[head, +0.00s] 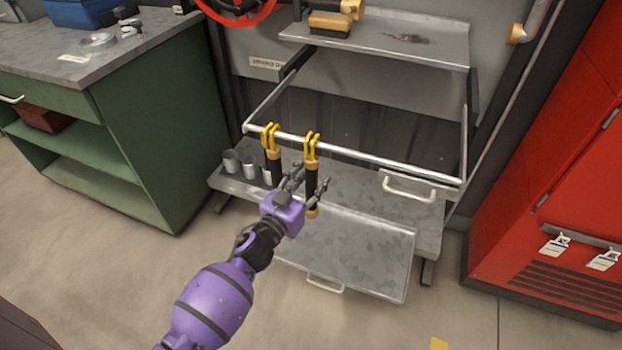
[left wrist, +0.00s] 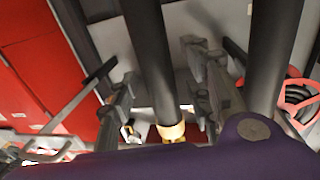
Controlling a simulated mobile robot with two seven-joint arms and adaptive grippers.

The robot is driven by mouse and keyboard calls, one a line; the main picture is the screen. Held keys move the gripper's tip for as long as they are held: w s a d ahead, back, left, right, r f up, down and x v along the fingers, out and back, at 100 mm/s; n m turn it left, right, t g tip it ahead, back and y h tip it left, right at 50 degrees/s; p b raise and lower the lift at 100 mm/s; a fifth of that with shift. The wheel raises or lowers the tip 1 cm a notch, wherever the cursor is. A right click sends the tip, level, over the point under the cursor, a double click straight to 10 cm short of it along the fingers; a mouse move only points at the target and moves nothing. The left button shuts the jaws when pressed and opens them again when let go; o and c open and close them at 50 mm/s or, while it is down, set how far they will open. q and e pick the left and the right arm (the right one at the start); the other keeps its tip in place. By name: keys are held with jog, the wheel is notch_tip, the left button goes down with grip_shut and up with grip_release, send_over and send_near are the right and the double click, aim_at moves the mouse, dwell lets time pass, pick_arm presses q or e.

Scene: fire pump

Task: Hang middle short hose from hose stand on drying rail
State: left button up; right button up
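The drying rail (head: 380,158) is a silver bar across the front of the metal rack. Two short black hoses with brass ends hang at it from yellow hooks: a left one (head: 276,170) and a right one (head: 312,178). My left gripper (head: 309,182) is at the right hose, its fingers apart on either side of it. In the left wrist view the gripper (left wrist: 165,95) shows a gap between each finger and a black hose (left wrist: 150,60) with a brass end; another hose (left wrist: 272,60) is beside it. Several grey cups (head: 231,161), perhaps the hose stand, are at the shelf's left. My right gripper is not in view.
A metal tray (head: 350,250) with a handle juts out below the rack. A green workbench (head: 150,130) stands left, a red cabinet (head: 560,200) right. An upper shelf (head: 440,45) carries a brush. The rail's right part is bare.

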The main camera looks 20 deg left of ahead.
pick_arm(q)
jog(key=shift+s+f, duration=0.1)
jog(key=shift+s, duration=0.05)
jog(key=s+a, duration=0.2)
jog(key=s, duration=0.9)
jog(key=shift+s+a, duration=0.15)
jog(key=shift+s, duration=0.15)
